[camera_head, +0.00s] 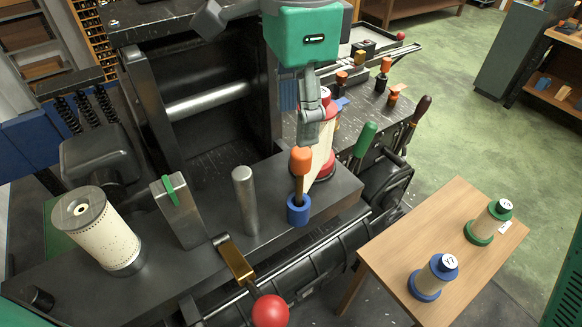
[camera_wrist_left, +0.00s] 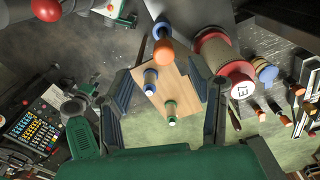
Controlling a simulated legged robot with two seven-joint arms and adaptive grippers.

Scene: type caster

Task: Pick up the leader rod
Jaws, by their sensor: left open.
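An orange-topped rod (camera_head: 300,163), which looks like the leader rod, stands upright in a blue ring holder (camera_head: 298,210) on the dark machine ledge. My left gripper (camera_head: 308,138) is just above its orange top, with its fingers pointing down. In the wrist view the left gripper (camera_wrist_left: 168,85) is open, its fingers apart and nothing held. The orange top (camera_wrist_left: 166,52) shows there ahead of the fingers, and the lower part of the rod is foreshortened. My right gripper is in neither view.
A red-ended spool (camera_head: 318,150) stands close behind the rod. A bare metal post (camera_head: 245,200) is to its left, and a red ball handle (camera_head: 270,311) is in front. A wooden table (camera_head: 400,245) holds two spools. Green and dark handles rise at right.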

